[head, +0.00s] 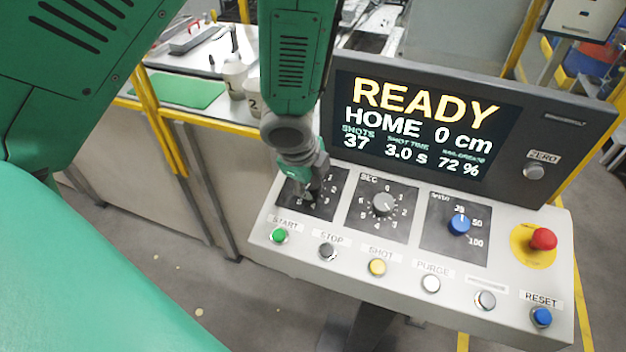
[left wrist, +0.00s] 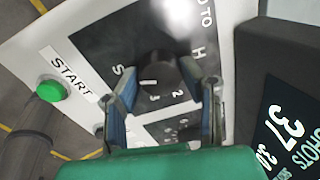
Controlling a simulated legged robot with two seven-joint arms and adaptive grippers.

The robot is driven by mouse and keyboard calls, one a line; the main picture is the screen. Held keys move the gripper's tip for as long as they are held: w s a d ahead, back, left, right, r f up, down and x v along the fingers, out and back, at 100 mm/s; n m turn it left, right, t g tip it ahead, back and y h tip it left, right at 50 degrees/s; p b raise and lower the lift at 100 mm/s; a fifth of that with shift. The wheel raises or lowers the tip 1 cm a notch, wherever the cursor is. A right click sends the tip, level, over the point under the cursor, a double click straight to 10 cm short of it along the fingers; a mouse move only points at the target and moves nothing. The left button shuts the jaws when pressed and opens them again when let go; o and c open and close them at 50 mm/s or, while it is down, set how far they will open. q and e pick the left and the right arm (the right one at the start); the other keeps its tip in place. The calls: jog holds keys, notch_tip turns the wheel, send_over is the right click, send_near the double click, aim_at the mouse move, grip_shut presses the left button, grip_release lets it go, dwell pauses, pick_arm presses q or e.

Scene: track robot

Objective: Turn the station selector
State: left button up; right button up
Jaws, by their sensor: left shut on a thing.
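The station selector (left wrist: 157,76) is a dark round knob on a black plate with a ring of white marks. In the left wrist view it sits between the two fingers of my left gripper (left wrist: 160,92), which is shut on it. In the head view my left gripper (head: 306,182) comes down onto the left dial plate and hides most of the knob. The display (head: 425,125) above reads READY, HOME, 0 cm. My right gripper is not in view.
The panel has a SEC dial (head: 383,205), a blue dial (head: 459,224), a red mushroom button (head: 543,239) and a row of buttons including green START (head: 279,236) below. A bench with a green mat (head: 178,90) and cups (head: 236,80) stands behind left.

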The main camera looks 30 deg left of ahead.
aim_at(304, 202)
pick_arm(q)
jog(key=shift+w+r, duration=0.15)
jog(key=o, duration=1.1)
jog(key=shift+o, duration=0.2)
jog(key=shift+r, duration=0.25)
jog(key=v, duration=1.1)
jog(key=shift+s, duration=0.2)
